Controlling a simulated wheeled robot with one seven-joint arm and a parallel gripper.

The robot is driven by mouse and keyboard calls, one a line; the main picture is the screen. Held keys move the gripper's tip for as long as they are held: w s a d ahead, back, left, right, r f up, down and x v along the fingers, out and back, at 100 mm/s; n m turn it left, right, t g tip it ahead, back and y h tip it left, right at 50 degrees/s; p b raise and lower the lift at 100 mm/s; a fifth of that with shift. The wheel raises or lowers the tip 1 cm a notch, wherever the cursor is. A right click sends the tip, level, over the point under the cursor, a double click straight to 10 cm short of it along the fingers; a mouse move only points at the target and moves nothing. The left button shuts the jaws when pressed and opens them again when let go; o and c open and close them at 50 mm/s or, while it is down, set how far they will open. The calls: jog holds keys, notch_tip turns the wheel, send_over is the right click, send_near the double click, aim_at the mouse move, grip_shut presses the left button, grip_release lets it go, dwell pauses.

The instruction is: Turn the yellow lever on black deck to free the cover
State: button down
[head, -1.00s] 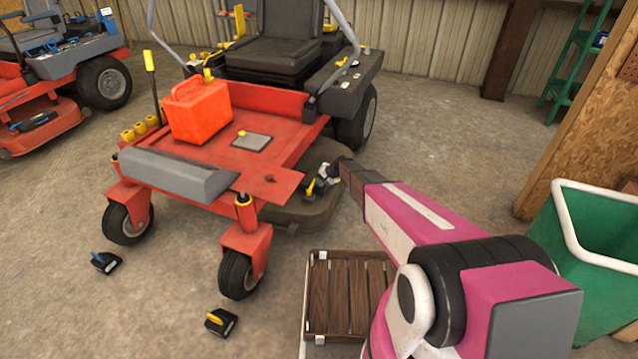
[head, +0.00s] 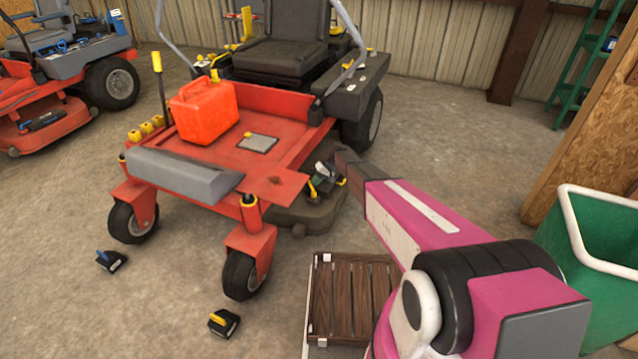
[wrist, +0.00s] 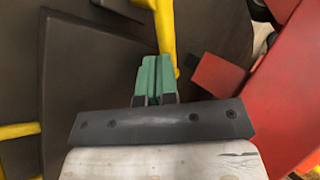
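The yellow lever (head: 312,189) stands on the black deck (head: 312,216) under the side of the red mower. In the wrist view a yellow bar (wrist: 166,32), which looks like the lever, runs down from the top edge to the green fingertips. My gripper (wrist: 153,78) has its two green fingers close together, with only a thin line between them. The bar's lower end shows just right of and beyond the fingertips; I cannot tell whether they touch. In the head view my gripper (head: 325,182) is just right of the lever, small and partly hidden by my arm.
The red mower (head: 255,166) carries a red fuel can (head: 204,112). Two small black blocks with handles, one blue (head: 110,261) and one yellow (head: 223,322), lie on the floor. A slatted wooden crate (head: 347,298) and a green bin (head: 590,245) stand nearby.

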jog(key=a+n+g+h, duration=0.1)
jog(key=n, duration=0.1)
jog(key=a+n+g+h, duration=0.1)
jog(key=n, duration=0.1)
jog(key=shift+a+n+g, duration=0.3)
jog(key=shift+a+n, duration=0.1)
jog(key=shift+s+a, duration=0.2)
jog(key=shift+s, duration=0.05)
jog(key=shift+s+a, duration=0.6)
jog(key=shift+a, duration=0.25)
jog(key=shift+s+a, duration=0.15)
jog(key=shift+w, duration=0.55)
jog(key=w, duration=0.1)
jog(key=w+d, duration=0.1)
jog(key=shift+w+d+r, duration=0.15)
jog(key=shift+w+r, duration=0.2)
jog(key=shift+w, duration=0.05)
jog(key=w+a+v, duration=0.1)
jog(key=v, duration=0.9)
jog(key=shift+w+a, duration=0.3)
jog(key=shift+a, duration=0.05)
